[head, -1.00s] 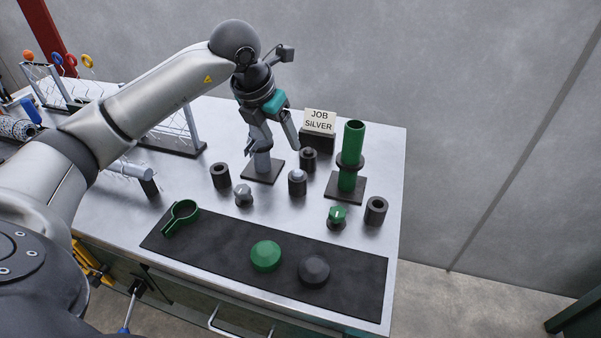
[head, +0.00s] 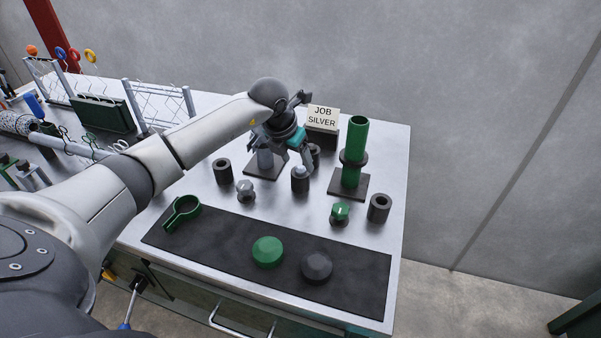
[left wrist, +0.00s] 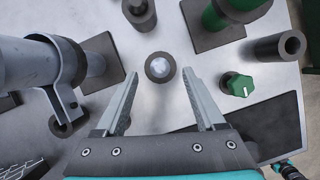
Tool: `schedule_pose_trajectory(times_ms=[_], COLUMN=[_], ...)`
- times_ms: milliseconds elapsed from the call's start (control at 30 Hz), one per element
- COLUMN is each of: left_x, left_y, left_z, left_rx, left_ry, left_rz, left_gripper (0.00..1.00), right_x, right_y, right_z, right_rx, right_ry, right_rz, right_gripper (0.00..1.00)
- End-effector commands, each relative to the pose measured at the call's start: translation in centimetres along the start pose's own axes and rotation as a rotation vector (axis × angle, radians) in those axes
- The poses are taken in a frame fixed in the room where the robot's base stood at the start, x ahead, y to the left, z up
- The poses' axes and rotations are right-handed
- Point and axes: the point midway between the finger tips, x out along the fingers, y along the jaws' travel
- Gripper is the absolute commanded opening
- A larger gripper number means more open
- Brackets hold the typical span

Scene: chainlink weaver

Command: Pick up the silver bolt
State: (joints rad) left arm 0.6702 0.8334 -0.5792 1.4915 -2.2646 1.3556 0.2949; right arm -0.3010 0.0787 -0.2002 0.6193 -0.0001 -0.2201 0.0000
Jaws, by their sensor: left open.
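The silver bolt (head: 300,170) shows as a pale, rounded top seated in a dark round holder (head: 300,185) on the metal table. In the left wrist view the silver bolt (left wrist: 159,66) lies centred in its dark ring, just beyond and between the fingertips. My left gripper (left wrist: 158,78) is open and empty, with one finger on each side of the line to the bolt. In the head view my left gripper (head: 296,162) is close above the holder and partly hides the silver post behind it.
A green post (head: 355,145) on a dark base stands to the right, and a silver post (head: 264,160) to the left. A green knob (head: 340,210), a silver knob (head: 245,187) and dark hollow cylinders (head: 379,208) stand nearby. A sign (head: 322,118) reads JOB SILVER.

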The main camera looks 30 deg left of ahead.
Motion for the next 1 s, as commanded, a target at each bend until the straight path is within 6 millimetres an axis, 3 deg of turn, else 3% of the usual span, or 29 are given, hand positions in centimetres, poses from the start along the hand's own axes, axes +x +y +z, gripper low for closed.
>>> schedule_pose_trajectory(times_ms=[133, 433, 1000], left_x=[1.7, 2.0, 2.0], left_y=[-0.1, 0.0, 0.0], left_z=[0.0, 0.0, 0.0], left_rx=[0.0, 0.001, 0.001], left_ry=[0.001, -0.001, 0.0], left_rz=[-0.002, 0.0, -0.001], left_gripper=[0.71, 0.71, 0.08], right_x=[0.3, 0.3, 0.3], right_y=[0.0, 0.0, 0.0], right_z=[0.0, 0.0, -0.1], right_rx=[0.001, 0.001, 0.001], right_ry=[0.0, 0.001, 0.002], right_rz=[0.0, 0.0, 0.001], right_gripper=[0.55, 0.55, 0.55])
